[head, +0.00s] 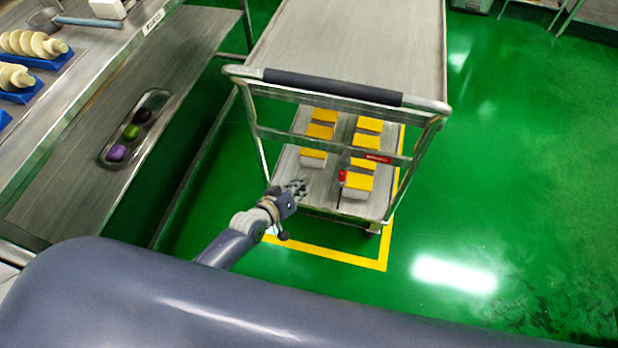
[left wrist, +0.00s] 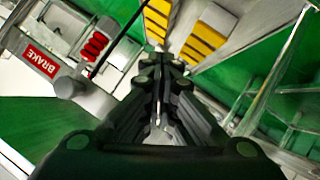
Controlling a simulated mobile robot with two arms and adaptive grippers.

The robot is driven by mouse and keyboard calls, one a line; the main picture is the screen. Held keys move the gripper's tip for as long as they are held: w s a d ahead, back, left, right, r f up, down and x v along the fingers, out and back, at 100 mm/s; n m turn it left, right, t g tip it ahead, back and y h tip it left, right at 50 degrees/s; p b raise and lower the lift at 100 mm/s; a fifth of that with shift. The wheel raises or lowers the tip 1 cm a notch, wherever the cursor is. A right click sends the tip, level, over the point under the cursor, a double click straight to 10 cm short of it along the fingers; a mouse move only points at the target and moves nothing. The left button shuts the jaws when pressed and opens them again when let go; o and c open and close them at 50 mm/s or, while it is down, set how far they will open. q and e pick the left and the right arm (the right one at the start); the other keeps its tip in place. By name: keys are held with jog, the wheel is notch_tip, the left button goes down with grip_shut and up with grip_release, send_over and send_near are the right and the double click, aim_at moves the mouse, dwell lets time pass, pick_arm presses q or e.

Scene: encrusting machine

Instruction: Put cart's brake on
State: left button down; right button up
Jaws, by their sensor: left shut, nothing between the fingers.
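The metal cart (head: 345,40) stands on the green floor, with a dark grip (head: 333,87) on its upper handle bar. A red coiled part (head: 342,175) on a thin dark rod shows at the cart's near end; it is also at upper left in the left wrist view (left wrist: 95,46). A red BRAKE label (left wrist: 40,60) on a grey bar lies beside it, and shows small in the head view (head: 378,158). My left gripper (head: 298,187) is shut and empty, left of the red part and apart from it in the head view. My right gripper is out of view.
Several yellow-topped boxes (head: 368,125) sit on the cart's lower shelf. A yellow floor line (head: 340,258) runs around the cart. A steel table (head: 60,190) stands left, with a tray (head: 105,160) of coloured balls. The floor to the right is clear.

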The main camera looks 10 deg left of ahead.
pick_arm(q)
jog(key=s+a+f+m+g+y, duration=0.1)
jog(key=s+a+f, duration=0.2)
jog(key=s+f, duration=0.3)
jog(key=s+a+f+g+y+p, duration=0.1)
jog(key=s+a+f+g, duration=0.15)
jog(key=s+f, duration=0.3)
jog(key=s+a+f+m+g+y, duration=0.1)
jog(key=s+a+f, duration=0.2)
jog(key=s+f, duration=0.3)
jog(key=s+a+f+m+g, duration=0.1)
jog(key=s+f+g, duration=0.2)
jog(key=s, duration=1)
jog(key=s+f+m+g+y+p, duration=0.1)
jog(key=s+f, duration=0.5)
jog(key=s, duration=0.7)
jog(key=shift+a+m+g, duration=0.35)
jog(key=shift+m+g, duration=0.35)
jog(key=shift+g, duration=0.25)
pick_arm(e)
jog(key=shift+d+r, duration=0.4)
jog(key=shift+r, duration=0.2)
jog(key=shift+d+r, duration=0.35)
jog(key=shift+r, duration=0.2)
